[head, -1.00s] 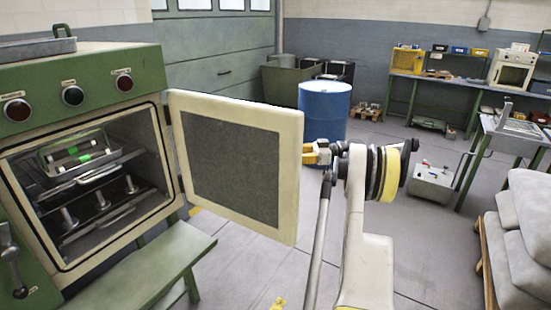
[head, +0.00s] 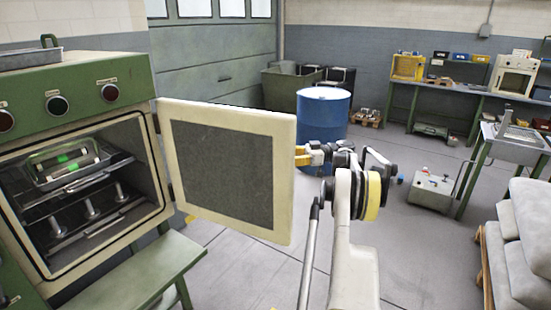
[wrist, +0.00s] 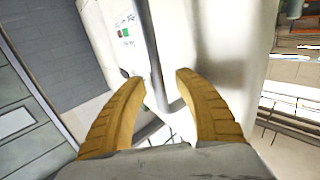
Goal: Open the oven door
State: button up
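The oven (head: 75,80) is green with a cream-framed opening at the left of the head view. Its door (head: 285,180), cream with a dark grey inner panel, stands swung out wide to the right, and the interior shows. My gripper (head: 302,155), with yellow fingers, is at the door's right edge, partly behind it. In the wrist view my gripper (wrist: 160,82) has its two fingers apart. A grey bar (wrist: 147,45) runs between and beyond the fingertips; I cannot tell whether it is the door handle or whether the fingers touch it.
A tray with green-banded cylinders (head: 68,165) is inside the oven. A green bench (head: 145,265) stands below the door. A blue drum (head: 322,115) is behind my gripper. Grey sacks (head: 515,240) lie on a pallet at right.

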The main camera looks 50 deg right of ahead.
jog(key=r, duration=0.9)
jog(key=shift+w+a+r, duration=0.15)
jog(key=shift+w+a, duration=0.05)
jog(key=shift+a, duration=0.1)
jog(key=shift+d+r, duration=0.2)
jog(key=shift+r, duration=0.15)
jog(key=shift+a, duration=0.1)
